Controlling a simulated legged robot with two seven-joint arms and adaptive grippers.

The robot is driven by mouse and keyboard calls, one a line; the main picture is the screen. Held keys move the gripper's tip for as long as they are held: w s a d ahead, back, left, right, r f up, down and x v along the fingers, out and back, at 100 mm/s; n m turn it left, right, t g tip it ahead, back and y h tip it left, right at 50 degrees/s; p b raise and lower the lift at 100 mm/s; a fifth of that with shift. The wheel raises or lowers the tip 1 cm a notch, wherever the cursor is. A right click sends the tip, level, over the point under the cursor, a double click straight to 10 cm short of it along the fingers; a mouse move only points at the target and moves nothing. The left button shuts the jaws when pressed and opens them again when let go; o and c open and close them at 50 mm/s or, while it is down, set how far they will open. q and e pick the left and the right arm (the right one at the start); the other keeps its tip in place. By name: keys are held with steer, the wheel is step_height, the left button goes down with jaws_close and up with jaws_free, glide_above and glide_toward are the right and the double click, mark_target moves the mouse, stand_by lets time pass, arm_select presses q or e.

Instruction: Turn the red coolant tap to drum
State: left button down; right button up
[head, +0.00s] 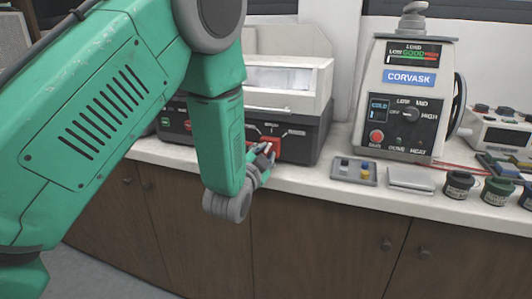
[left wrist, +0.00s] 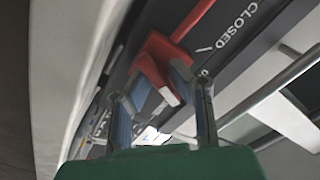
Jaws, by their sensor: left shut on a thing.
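The red coolant tap (head: 277,149) sits on the dark front panel of a boxy machine with a pale top (head: 290,82). My left gripper (head: 264,155) is at the tap, with its fingers shut on it. In the left wrist view the red tap (left wrist: 163,62) lies between the two fingers of my left gripper (left wrist: 160,82). The word CLOSED is printed beside the tap there; other labels are partly hidden or too small to read. In the head view my forearm hides the machine's left part. My right gripper is not in view.
The mounting press marked CORVASK (head: 407,100) stands to the right. A small grey tray (head: 345,180), a pale flat box (head: 411,179) and several dark jars (head: 458,186) sit on the white counter (head: 320,188). The floor before the cabinets (head: 320,245) is clear.

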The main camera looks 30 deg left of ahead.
arm_select(q)
steer(key=shift+s+f, duration=0.15)
steer(key=shift+f, duration=0.25)
steer(key=c, duration=1.1)
jaws_free()
steer(key=shift+c, duration=0.2)
steer(key=shift+r, duration=0.25)
steer(key=v, duration=1.1)
steer(key=shift+s, duration=0.35)
